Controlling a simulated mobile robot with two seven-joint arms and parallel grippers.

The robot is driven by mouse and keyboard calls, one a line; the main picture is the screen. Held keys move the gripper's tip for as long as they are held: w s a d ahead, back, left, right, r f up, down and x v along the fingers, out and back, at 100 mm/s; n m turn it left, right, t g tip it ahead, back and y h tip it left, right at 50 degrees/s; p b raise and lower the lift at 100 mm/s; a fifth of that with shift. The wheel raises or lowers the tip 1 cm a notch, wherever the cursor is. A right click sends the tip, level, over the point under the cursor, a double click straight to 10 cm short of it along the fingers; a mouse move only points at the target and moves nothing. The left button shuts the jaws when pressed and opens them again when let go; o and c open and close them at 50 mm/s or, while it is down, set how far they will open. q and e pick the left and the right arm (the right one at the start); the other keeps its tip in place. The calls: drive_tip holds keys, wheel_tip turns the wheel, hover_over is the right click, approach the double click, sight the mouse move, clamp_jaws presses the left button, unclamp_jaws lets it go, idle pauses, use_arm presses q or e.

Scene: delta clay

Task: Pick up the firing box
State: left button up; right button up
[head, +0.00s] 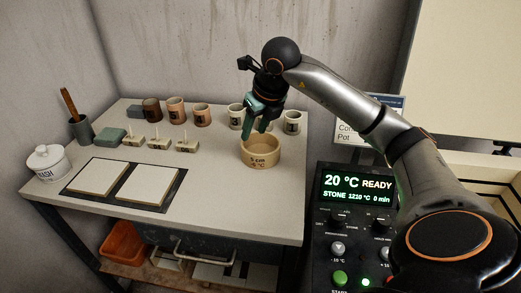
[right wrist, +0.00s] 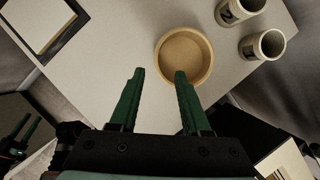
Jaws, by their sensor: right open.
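I take the round, shallow tan box (head: 261,156) marked "5 cm" and a °C figure to be the firing box. It stands on the grey table near its right edge. In the right wrist view it is an open, empty round box (right wrist: 184,84). My right gripper (head: 254,132) is open, with green fingers pointing down over the box's left rim. In the right wrist view the fingertips (right wrist: 158,73) are apart with nothing between them; one overlaps the box's rim. Whether they touch it I cannot tell. What looks like my left gripper (right wrist: 25,130) shows small and dark at lower left.
Numbered cups (head: 292,122) stand close behind the box. Several brown cups (head: 176,109) and small labelled stands (head: 159,143) are further left. Two white tiles (head: 147,185) and a lidded white pot (head: 47,162) are at left. A kiln control panel (head: 350,188) is at right.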

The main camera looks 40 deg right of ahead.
sight(246, 150)
drive_tip(key=b+x, duration=0.1)
drive_tip(key=x, duration=0.8)
drive_tip(key=shift+w+a+f, duration=0.15)
drive_tip(key=shift+a+f, duration=0.05)
drive_tip(key=shift+f, duration=0.2)
clamp_jaws()
drive_tip(key=shift+r, duration=0.1)
idle(0.9)
